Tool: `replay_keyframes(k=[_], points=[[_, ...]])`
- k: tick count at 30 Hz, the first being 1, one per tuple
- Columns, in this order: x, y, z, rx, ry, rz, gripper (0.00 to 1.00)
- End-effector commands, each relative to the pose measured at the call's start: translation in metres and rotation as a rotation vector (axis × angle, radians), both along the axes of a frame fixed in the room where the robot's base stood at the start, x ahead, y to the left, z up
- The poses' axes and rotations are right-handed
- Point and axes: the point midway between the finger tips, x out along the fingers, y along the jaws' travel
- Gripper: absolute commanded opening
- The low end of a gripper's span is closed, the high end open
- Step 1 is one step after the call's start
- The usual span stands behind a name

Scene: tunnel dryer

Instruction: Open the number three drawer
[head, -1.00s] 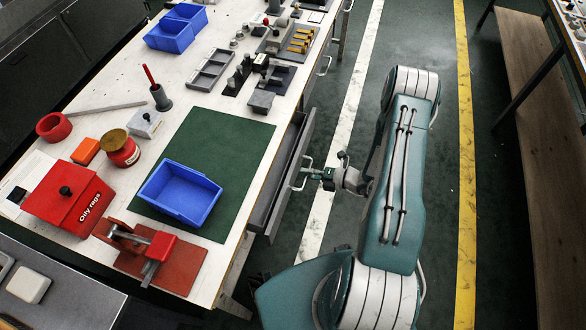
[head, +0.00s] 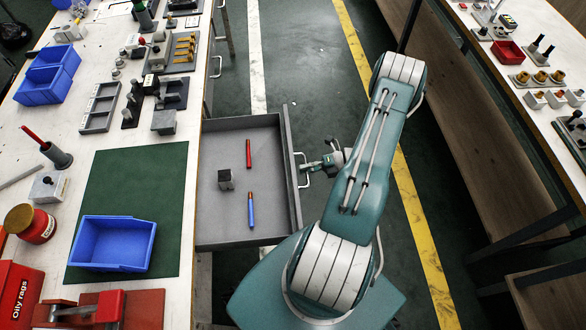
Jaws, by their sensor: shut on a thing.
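A grey drawer (head: 212,211) stands pulled far out from the side of the white workbench. Inside it lie a red marker (head: 249,153), a blue marker (head: 251,210) and a small dark block (head: 226,180). The drawer's pale handle (head: 304,169) is on its outer front, at the right. My gripper (head: 311,167) is at this handle and shut on it. The fingertips are small in the picture. No number shows on the drawer front, which faces away from the camera.
The workbench holds a green mat (head: 115,190), a blue bin (head: 112,243), a red oily rags box (head: 22,296) and several fixtures. Further drawer handles show beyond the open drawer. A second bench (head: 505,75) stands at the right. Green floor with white and yellow lines lies between.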

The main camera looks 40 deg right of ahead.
Motion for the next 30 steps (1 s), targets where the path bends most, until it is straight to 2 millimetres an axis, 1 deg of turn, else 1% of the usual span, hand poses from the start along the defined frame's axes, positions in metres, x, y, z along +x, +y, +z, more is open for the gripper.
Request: replay_keyframes(k=[1, 4, 15, 16, 18, 30], points=[[-0.0030, -0.0015, -0.0035, -0.005, 0.007, 0.001, 0.00], [-0.0049, -0.0044, -0.0035, -0.004, 0.008, 0.000, 0.00], [-0.0055, -0.0051, -0.0035, -0.003, 0.008, 0.001, 0.00], [-0.0055, -0.0050, -0.0035, -0.003, 0.008, 0.001, 0.24], [-0.0053, -0.0050, -0.0031, -0.002, 0.007, 0.001, 0.51], [-0.0060, -0.0079, -0.0007, -0.003, 0.002, 0.000, 0.51]])
